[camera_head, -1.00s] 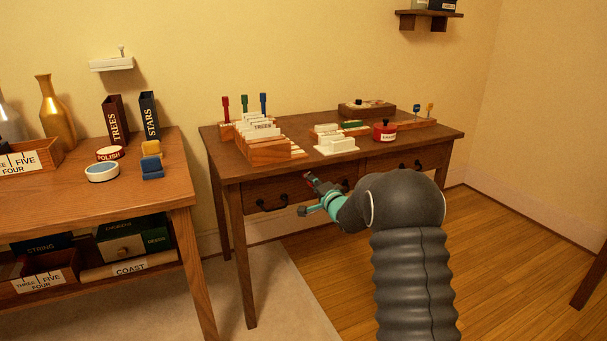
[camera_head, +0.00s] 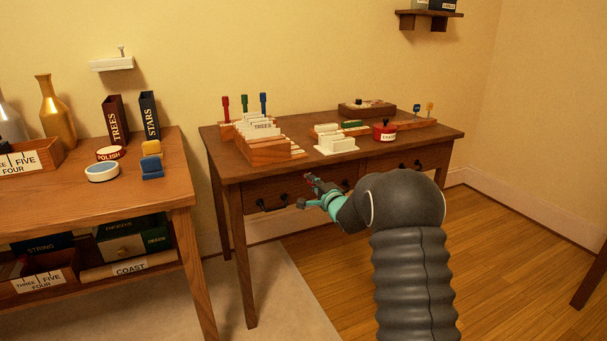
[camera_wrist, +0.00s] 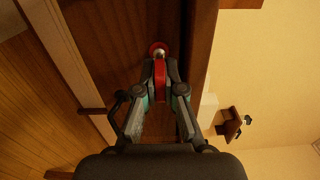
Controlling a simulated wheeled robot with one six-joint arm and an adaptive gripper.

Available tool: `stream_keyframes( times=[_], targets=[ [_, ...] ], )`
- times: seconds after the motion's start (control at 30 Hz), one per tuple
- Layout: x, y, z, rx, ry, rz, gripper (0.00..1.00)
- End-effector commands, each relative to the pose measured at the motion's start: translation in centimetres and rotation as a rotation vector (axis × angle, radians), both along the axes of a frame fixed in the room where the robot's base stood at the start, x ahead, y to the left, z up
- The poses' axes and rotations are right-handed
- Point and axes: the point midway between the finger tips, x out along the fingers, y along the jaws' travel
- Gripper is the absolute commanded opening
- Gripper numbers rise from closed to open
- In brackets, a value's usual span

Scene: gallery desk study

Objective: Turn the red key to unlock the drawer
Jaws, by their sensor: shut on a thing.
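The red key (camera_wrist: 160,82) is between my gripper's fingertips in the wrist view. My gripper (camera_wrist: 160,72) is shut on it. The key's far end meets a round lock with a red ring (camera_wrist: 157,48) on the dark wooden front; how deep it sits I cannot tell. In the head view my gripper (camera_head: 309,190) is at the front of the desk's left drawer (camera_head: 285,190), right of a dark handle (camera_head: 272,205). The drawer looks closed. The fingers mostly hide the key and lock there.
The desk top (camera_head: 350,155) overhangs the drawer front. It bears a card file (camera_head: 262,150), a white block (camera_head: 337,146) and a red jar (camera_head: 384,132). A second drawer (camera_head: 410,162) is at the right. Another table (camera_head: 150,205) stands to the left. The floor before the desk is open.

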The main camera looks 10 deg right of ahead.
Motion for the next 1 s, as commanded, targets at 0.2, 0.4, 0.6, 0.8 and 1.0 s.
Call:
stream_keyframes(
  times=[0.2, 0.4, 0.6, 0.8, 1.0],
  targets=[
    [0.02, 0.14, 0.31, 0.123, 0.035, 0.003, 0.0],
    [0.02, 0.13, 0.31, 0.121, 0.034, 0.003, 0.2],
    [0.02, 0.01, 0.18, 0.121, 0.036, 0.001, 0.37],
    [0.01, -0.08, 0.09, 0.12, 0.037, -0.001, 0.62],
    [0.0, 0.03, 0.06, 0.12, 0.038, 0.001, 0.62]
  ],
)
